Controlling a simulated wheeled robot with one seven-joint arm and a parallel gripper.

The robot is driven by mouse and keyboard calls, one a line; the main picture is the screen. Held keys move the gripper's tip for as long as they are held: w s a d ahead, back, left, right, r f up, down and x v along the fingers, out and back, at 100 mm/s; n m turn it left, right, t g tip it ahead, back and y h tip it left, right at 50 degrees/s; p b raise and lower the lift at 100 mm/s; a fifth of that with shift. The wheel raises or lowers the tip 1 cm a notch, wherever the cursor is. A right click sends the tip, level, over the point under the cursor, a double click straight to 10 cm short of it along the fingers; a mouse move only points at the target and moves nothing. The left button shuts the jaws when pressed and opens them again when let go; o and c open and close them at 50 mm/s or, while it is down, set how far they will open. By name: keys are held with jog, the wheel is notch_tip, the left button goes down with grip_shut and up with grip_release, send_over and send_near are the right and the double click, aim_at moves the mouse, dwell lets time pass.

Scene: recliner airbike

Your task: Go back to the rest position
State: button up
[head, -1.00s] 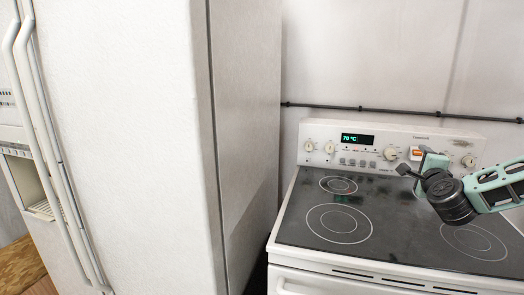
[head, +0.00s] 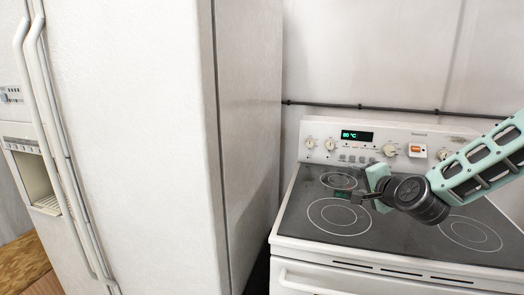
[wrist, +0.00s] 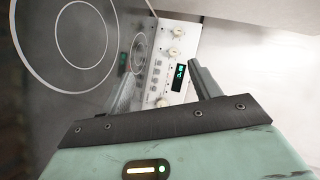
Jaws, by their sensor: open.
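My gripper (head: 358,197) is at the end of my mint-green and black arm, above the glass cooktop of the white stove (head: 300,228). In the wrist view, its two fingers stand apart with nothing between them, so my gripper (wrist: 160,90) is open and empty. The stove's control panel (wrist: 170,65) shows beyond the fingers, with its knobs and a green display. In the head view the display (head: 357,135) reads about 80 °C, and an orange switch (head: 417,150) is lit.
A large white fridge (head: 130,130) with long handles and a dispenser stands to the left of the stove. A dark pipe (head: 400,110) runs along the wall behind. The burner rings (head: 338,216) are bare. Wooden floor (head: 22,262) shows at the lower left.

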jog(key=s+a+f+n+g+y, duration=0.1)
jog(key=s+a+f+n+g, duration=0.15)
jog(key=s+a+n, duration=0.2)
jog(key=s+a+f+n+g+y+b, duration=0.1)
jog(key=s+a+n+g, duration=0.2)
jog(key=s+a, duration=0.3)
jog(key=s+a+f+n+g, duration=0.2)
jog(key=s+a+n, duration=0.1)
jog(key=s+a, duration=0.25)
jog(key=s+d+n+g+h, duration=0.2)
jog(key=s+n+g, duration=0.1)
jog(key=s, duration=0.9)
jog(key=s+d+n+g+h+b, duration=0.1)
jog(key=s+n+g, duration=0.3)
jog(key=s, duration=0.8)
jog(key=shift+s+d+r+n+h, duration=0.4)
jog(key=shift+n+h, duration=0.2)
jog(key=shift+n, duration=0.55)
